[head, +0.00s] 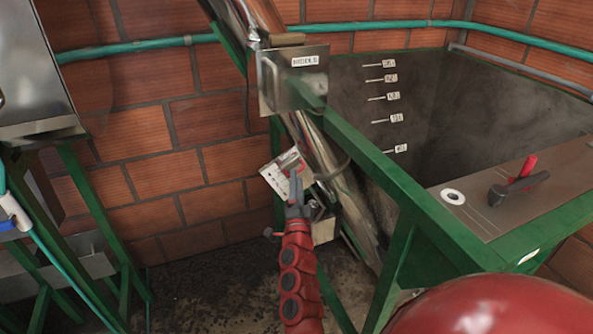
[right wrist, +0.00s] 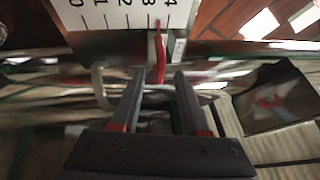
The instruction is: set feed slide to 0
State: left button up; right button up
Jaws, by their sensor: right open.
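The feed slide's white scale plate (head: 273,183) sits beside the shiny slanted tube in the head view. In the right wrist view the scale (right wrist: 115,14) shows marks from 0 at left to 4 at right. A red pointer (right wrist: 160,52) stands at the scale's right end, near 3 to 4; I cannot read it exactly. My right gripper (head: 296,188) is in front of the plate. In the right wrist view its two fingers (right wrist: 160,88) are apart and the gap is empty, with the red pointer just beyond the tips. My left gripper is not in view.
A green frame (head: 385,180) runs along the tank (head: 480,105) at right. A steel panel (head: 500,200) there carries a red and black lever (head: 518,185). A steel hopper (head: 35,65) on green legs stands at left. The brick wall is behind.

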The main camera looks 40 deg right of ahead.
jog(key=shift+x, duration=1.8)
grip_shut()
